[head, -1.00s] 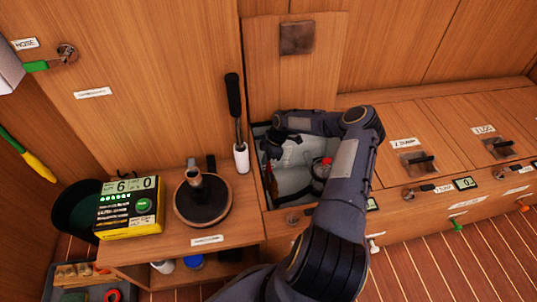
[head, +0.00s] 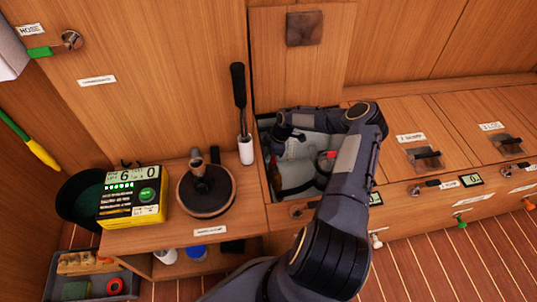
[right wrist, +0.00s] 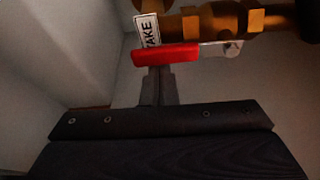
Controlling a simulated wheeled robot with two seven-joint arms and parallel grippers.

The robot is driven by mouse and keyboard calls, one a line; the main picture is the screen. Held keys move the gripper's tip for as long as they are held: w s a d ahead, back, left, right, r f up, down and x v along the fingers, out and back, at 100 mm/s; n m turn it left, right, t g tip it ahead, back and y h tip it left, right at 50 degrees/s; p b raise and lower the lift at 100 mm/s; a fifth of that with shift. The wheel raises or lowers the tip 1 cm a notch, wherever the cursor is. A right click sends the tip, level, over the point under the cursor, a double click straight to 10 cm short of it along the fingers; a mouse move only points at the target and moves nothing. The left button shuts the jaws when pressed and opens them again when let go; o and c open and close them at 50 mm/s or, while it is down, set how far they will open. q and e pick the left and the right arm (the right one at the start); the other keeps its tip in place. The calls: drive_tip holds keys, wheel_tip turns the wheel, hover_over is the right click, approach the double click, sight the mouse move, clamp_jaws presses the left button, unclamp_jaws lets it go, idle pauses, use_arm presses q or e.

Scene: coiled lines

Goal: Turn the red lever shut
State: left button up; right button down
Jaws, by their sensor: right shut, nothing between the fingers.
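The red lever (right wrist: 165,54) lies roughly level across the right wrist view, beside brass pipework (right wrist: 215,20) with a white label ending in "TAKE" (right wrist: 147,30). My right gripper (right wrist: 157,72) is shut and empty. Its fingertips are right at the lever's lower edge, left of its middle; I cannot tell whether they touch. In the head view my right gripper (head: 279,150) reaches down into the open locker (head: 270,198). A small red part (head: 328,155) shows in there beside my forearm; I cannot tell whether it is the lever. My left gripper is out of view.
The raised locker lid (head: 300,75) stands behind my arm. Pale locker walls (right wrist: 60,50) are close around the gripper. A black-handled lever (head: 240,105), a round dark base (head: 206,195) and a yellow meter box (head: 131,205) stand left. Closed lids (head: 420,135) lie right.

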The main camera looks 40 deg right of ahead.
drive_tip(key=shift+s+d+m, duration=0.1)
drive_tip(key=shift+d+m, duration=0.15)
drive_tip(key=shift+m, duration=0.05)
drive_tip(key=s+d+m+t+h+p, duration=0.1)
drive_tip(key=s+d+m+h, duration=0.3)
drive_tip(key=s+m, duration=0.5)
drive_tip(key=shift+m+h+p, duration=0.3)
drive_tip(key=shift+m+h, duration=0.2)
drive_tip(key=shift+m, duration=3.5)
drive_tip(key=shift+f, duration=0.1)
drive_tip(key=shift+w, duration=0.1)
